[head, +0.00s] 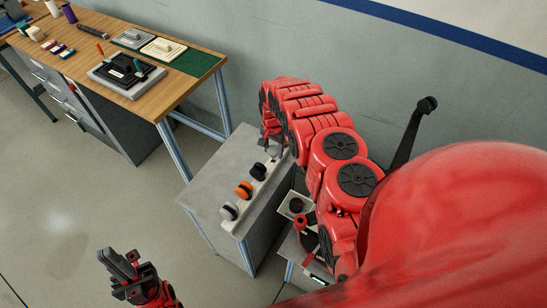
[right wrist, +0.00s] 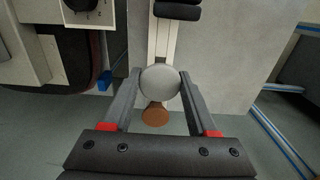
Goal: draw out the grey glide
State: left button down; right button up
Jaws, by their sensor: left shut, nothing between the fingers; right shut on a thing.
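In the right wrist view a light grey round piece (right wrist: 160,82), which looks like the grey glide, sits between the two fingers of my right gripper (right wrist: 160,90). The fingers are shut on its sides. A brown round part (right wrist: 155,114) shows just below it; I cannot tell if the two are joined. In the head view my right gripper (head: 272,150) is at the far end of a pale rack on the grey cabinet, largely hidden by my arm. My left gripper (head: 122,266) is shut and empty over the floor.
The grey cabinet (head: 203,192) has bare top left of the rack. A wooden workbench (head: 190,84) at the back left bears a black fixture (head: 124,70), plates and small tools. Right of the cabinet a low stand carries a pale box (head: 295,206). The wall is close behind.

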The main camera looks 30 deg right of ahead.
jog(key=shift+w+r+p, duration=0.1)
jog(key=shift+r+p, duration=0.65)
jog(key=shift+r, duration=1.25)
